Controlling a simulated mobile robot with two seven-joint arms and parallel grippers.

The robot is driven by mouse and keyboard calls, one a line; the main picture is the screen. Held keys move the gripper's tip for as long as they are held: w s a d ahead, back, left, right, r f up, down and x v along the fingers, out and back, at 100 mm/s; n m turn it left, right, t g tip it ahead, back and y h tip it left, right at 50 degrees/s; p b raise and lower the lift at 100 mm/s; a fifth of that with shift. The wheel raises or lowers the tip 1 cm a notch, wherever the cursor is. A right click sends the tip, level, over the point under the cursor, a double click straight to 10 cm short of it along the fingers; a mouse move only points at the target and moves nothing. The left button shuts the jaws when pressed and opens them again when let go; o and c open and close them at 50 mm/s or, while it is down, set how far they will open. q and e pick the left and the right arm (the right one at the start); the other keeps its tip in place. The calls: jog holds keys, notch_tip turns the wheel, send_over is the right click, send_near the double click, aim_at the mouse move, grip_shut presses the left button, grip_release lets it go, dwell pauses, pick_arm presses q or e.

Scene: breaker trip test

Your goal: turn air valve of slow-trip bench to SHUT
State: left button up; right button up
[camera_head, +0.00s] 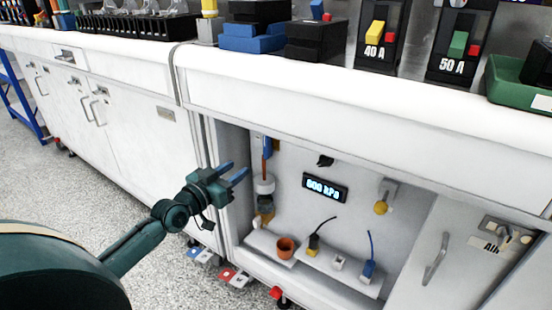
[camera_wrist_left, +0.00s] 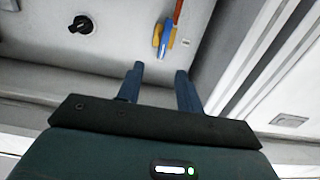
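A valve with a blue lever (camera_head: 268,147) sits on an orange-red pipe at the upper left inside the open bench bay. In the left wrist view its blue lever (camera_wrist_left: 163,42) points along the pipe's line over a yellow part. My left gripper (camera_head: 236,170) is at the bay's left opening, in front of the valve and apart from it. In the left wrist view its two blue fingers (camera_wrist_left: 160,70) are spread and empty, with the lever just beyond the gap. A pressure display (camera_head: 325,188) reads 600 kPa. My right gripper is out of view.
A black knob (camera_head: 325,160) is on the bay's back wall, with a yellow ball-ended part (camera_head: 381,207) to the right. An orange cup (camera_head: 286,248) and corded plugs stand below. The white countertop (camera_head: 330,95) overhangs the bay; its left post is close to my gripper.

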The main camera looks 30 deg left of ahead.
aim_at(265, 145)
pick_arm(q)
jog(key=w+b, duration=0.4)
jog(key=w, duration=0.9)
jog(key=shift+w+d+r, duration=0.1)
jog(key=shift+w+d, duration=0.05)
jog(key=shift+w, duration=0.05)
jog(key=shift+w+b, duration=0.35)
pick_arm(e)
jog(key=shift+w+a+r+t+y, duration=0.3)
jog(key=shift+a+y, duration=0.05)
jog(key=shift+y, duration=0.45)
pick_arm(q)
jog(key=shift+c, duration=0.6)
grip_shut()
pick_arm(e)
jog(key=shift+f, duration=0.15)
